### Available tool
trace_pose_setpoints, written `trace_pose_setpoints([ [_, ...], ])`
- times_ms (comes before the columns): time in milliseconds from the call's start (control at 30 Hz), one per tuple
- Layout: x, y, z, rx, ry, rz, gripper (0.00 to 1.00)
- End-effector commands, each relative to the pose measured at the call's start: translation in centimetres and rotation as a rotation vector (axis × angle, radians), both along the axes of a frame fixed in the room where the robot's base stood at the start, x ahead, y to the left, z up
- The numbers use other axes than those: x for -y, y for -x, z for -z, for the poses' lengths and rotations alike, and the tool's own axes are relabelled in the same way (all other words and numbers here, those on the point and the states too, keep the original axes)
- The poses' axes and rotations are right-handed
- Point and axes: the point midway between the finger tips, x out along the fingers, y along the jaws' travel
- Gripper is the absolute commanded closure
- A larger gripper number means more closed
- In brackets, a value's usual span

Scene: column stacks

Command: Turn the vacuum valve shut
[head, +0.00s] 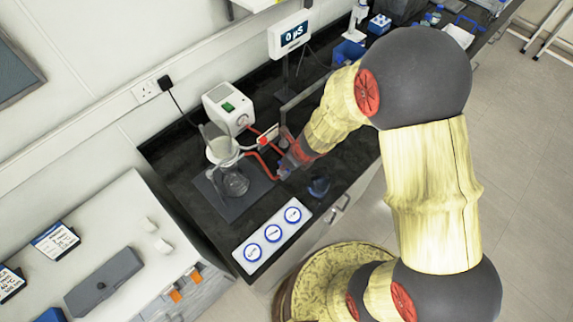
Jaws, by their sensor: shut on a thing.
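My gripper (286,168) reaches down over the black bench, small in the picture and partly covered by my own arm. It is shut at the end of a red hose (268,168), where the vacuum valve sits. The valve itself is mostly hidden by the fingers, so its handle angle cannot be told. The hose runs from a glass flask (232,182) with a white funnel (221,149) on top. A white pump box (228,108) with a green switch stands behind the flask, and red tubing also leaves it toward my gripper.
The flask stands on a dark mat (217,204), close left of my gripper. A panel with three round blue-rimmed dials (273,236) lies at the bench front. A display on a stand (289,36) is behind. A small dark blue object (319,186) lies right of the gripper.

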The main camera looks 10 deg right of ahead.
Motion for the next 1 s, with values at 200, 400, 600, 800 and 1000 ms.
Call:
trace_pose_setpoints([
  [200,-0.07,-0.13,-0.14,0.003,-0.001,0.026,1.00],
  [400,-0.07,-0.15,-0.15,0.002,-0.002,0.029,1.00],
  [600,-0.07,-0.17,-0.16,0.003,-0.002,0.028,0.89],
  [800,-0.05,-0.09,-0.10,0.002,-0.001,0.028,0.77],
  [1000,-0.04,-0.05,-0.06,0.001,0.000,0.027,0.73],
])
